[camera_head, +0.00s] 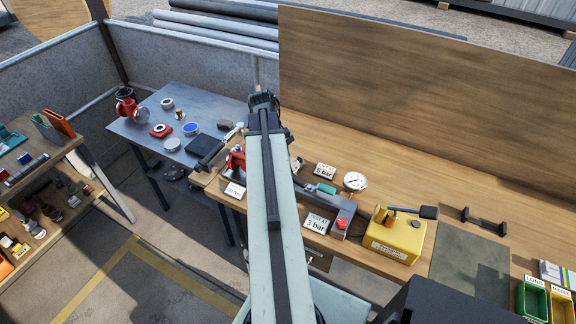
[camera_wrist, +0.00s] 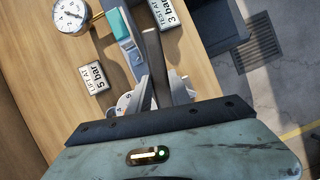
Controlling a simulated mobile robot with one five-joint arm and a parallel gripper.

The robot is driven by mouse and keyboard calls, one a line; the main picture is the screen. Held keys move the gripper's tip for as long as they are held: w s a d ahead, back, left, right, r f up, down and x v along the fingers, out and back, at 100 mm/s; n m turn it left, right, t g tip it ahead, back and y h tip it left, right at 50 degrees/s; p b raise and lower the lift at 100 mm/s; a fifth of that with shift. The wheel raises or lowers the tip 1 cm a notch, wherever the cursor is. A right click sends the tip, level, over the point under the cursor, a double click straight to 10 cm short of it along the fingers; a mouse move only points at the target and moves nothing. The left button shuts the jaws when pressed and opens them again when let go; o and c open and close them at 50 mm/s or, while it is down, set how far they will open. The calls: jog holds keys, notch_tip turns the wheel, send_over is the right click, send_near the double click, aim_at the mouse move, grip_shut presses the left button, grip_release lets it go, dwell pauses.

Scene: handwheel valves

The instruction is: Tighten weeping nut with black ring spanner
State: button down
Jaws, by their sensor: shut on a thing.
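In the wrist view my gripper (camera_wrist: 162,92) is shut on a dark, narrow bar (camera_wrist: 152,55). The bar looks like the handle of the black ring spanner; its ring end cannot be made out. The bar runs up the picture, over the grey test rig on the bench. In the head view the rig's grey base (camera_head: 325,200) shows to the right of my arm, and my arm hides the gripper. The weeping nut cannot be picked out in either view.
A dial gauge (camera_head: 355,181), a 5 bar sign (camera_head: 325,171) and a 3 bar sign (camera_head: 316,223) stand around the rig. A yellow pump box (camera_head: 398,240) and a black rack (camera_head: 484,222) are to the right. A grey table (camera_head: 150,130) with loose parts is at left.

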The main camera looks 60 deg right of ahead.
jog(key=shift+r+t+p, duration=0.3)
jog(key=shift+r+p, duration=0.15)
jog(key=shift+p, duration=0.3)
dwell(0.5)
jog(key=shift+d, duration=0.1)
jog(key=shift+s+d+n+h, duration=0.1)
jog(key=shift+d+n+h, duration=0.2)
jog(key=shift+d+n, duration=0.15)
jog(key=shift+r+t+p, duration=0.2)
jog(key=shift+t+p, duration=0.1)
jog(key=shift+p, duration=0.1)
jog(key=shift+r+p, duration=0.45)
dwell(0.4)
